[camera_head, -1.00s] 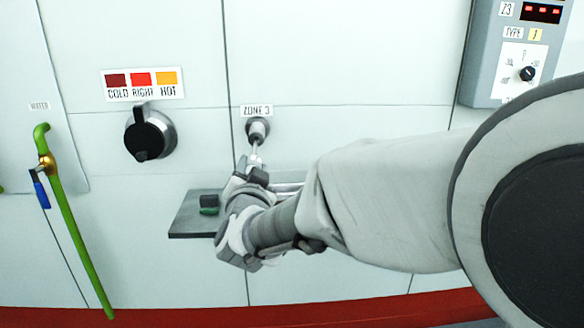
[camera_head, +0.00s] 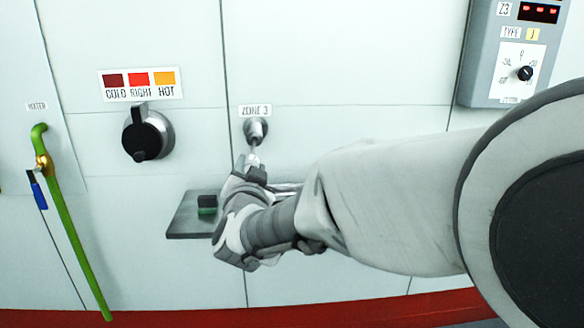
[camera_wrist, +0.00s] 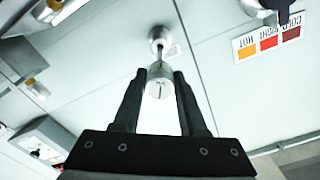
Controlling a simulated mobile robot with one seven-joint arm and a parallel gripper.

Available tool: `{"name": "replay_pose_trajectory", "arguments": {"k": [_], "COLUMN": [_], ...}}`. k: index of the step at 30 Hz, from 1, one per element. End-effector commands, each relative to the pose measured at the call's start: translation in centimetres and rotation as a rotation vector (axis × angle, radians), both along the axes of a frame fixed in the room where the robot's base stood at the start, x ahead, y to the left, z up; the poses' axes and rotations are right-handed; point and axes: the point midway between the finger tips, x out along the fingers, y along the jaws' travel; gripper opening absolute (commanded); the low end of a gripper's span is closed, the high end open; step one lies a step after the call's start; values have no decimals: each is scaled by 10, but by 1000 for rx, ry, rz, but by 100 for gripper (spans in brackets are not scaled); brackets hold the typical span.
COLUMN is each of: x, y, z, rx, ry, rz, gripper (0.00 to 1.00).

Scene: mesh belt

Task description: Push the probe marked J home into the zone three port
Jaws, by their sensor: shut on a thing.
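The zone three port (camera_head: 256,130) is a round silver socket under the "ZONE 3" label on the white wall panel; it also shows in the wrist view (camera_wrist: 158,34). The probe (camera_wrist: 160,82) has a thin metal stem and a pale round head with a small dark mark that I cannot read clearly. Its stem reaches the mouth of the port, and part of the stem shows outside. My gripper (camera_wrist: 162,88) is shut on the probe's head, with one dark finger on each side. In the head view my gripper (camera_head: 254,174) is just below the port.
A small grey shelf (camera_head: 185,225) with a dark and green block (camera_head: 207,204) is left of my gripper. A black knob (camera_head: 146,136) under a COLD/RIGHT/HOT label and a green hose (camera_head: 70,225) are farther left. A grey control box (camera_head: 480,60) is at upper right.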

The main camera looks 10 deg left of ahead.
Motion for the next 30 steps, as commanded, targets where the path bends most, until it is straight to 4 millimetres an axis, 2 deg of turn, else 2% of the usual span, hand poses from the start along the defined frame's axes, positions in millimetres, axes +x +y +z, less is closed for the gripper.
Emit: {"name": "replay_pose_trajectory", "arguments": {"k": [20, 30], "x": [0, 7], "y": [0, 2], "z": [1, 1], "rx": [0, 1], "ry": [-1, -1], "rz": [-1, -1], "gripper": [0, 0]}}
